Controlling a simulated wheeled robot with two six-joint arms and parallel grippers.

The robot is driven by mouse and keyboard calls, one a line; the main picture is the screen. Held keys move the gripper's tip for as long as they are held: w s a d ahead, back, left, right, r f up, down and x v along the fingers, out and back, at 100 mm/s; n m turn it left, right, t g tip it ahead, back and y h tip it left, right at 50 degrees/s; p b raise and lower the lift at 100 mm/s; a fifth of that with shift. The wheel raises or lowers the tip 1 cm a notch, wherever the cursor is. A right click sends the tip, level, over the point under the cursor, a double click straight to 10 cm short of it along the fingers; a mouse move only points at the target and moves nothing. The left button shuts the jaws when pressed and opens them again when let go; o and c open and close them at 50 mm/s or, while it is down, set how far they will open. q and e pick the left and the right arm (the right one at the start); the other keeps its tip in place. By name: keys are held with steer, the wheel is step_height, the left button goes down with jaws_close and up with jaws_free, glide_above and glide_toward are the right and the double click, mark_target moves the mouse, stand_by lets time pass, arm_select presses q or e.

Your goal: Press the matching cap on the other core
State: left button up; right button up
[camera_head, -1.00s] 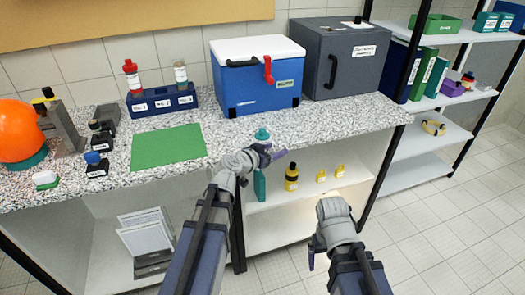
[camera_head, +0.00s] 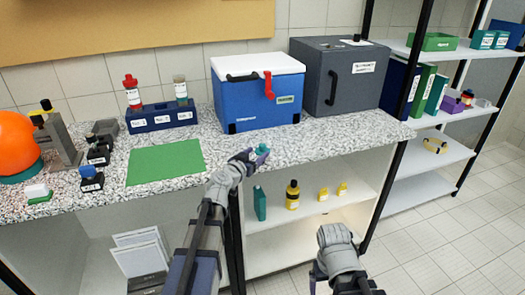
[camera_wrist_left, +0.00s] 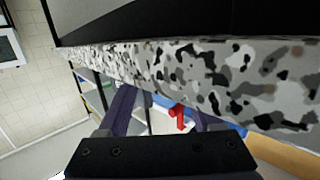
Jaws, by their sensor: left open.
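I cannot tell which things are the core and the matching cap. A small teal piece (camera_head: 262,149) shows at the counter's front edge, at the fingertips of my left gripper (camera_head: 256,156); contact is unclear. In the left wrist view its two purple fingers (camera_wrist_left: 162,115) are apart, with nothing visible held, close to the speckled counter edge. A red-capped bottle (camera_head: 132,95) and a grey-capped bottle (camera_head: 181,90) stand in a blue rack (camera_head: 162,119).
A green mat (camera_head: 165,162) lies on the speckled counter. A blue cooler (camera_head: 250,105) and a dark grey box (camera_head: 345,88) stand behind. An orange dome (camera_head: 15,140) is far left.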

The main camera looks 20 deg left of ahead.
mark_target(261, 149)
arm_select(q)
steer(key=x, duration=0.5)
steer(key=shift+d+r, duration=0.15)
steer(key=shift+r, duration=0.05)
jaws_close()
stand_by(0.3)
